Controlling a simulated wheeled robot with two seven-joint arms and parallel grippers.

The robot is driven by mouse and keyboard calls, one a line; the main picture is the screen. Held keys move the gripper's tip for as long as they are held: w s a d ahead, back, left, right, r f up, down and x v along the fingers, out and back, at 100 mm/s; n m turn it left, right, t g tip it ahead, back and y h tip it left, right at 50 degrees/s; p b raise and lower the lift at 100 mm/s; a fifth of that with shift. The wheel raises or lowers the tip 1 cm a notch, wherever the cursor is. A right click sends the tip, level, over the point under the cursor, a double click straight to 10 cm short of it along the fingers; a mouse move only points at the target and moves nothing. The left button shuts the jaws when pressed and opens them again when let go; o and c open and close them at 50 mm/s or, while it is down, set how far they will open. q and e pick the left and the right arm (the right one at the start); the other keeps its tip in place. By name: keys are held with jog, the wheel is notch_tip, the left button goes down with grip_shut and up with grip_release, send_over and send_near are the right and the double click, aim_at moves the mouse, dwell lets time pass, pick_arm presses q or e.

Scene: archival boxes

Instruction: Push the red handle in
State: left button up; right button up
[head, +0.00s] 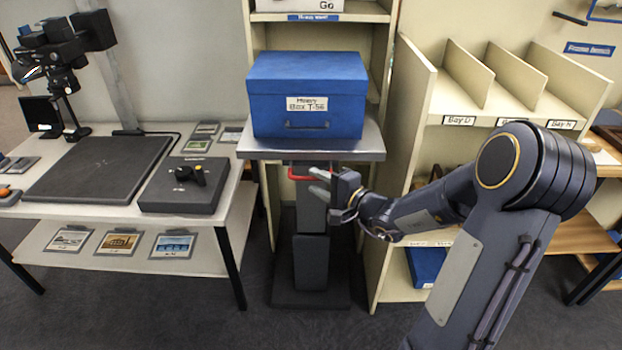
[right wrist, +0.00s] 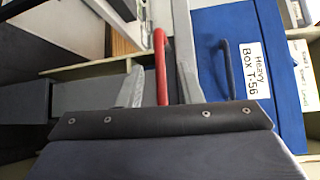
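The red handle (head: 299,177) is on the front of the grey lift column, just under its platform (head: 372,150). In the right wrist view the red handle (right wrist: 162,66) shows as a bar lying between my two grey fingers, with gaps on both sides. My right gripper (head: 314,182) is open in front of the column, its fingers pointing left at the handle. In the head view the fingers hide part of the handle. I cannot tell whether they touch it. My left gripper is not in view.
A blue box (head: 306,93) labelled "Heavy Box T-56" sits on the platform. A shelf with bays (head: 480,90) stands to the right. A table (head: 222,205) with a dark board and a camera stand is to the left. Dark floor (head: 240,325) is clear in front.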

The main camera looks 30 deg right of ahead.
jog(key=v, duration=0.4)
jog(key=shift+s, duration=0.25)
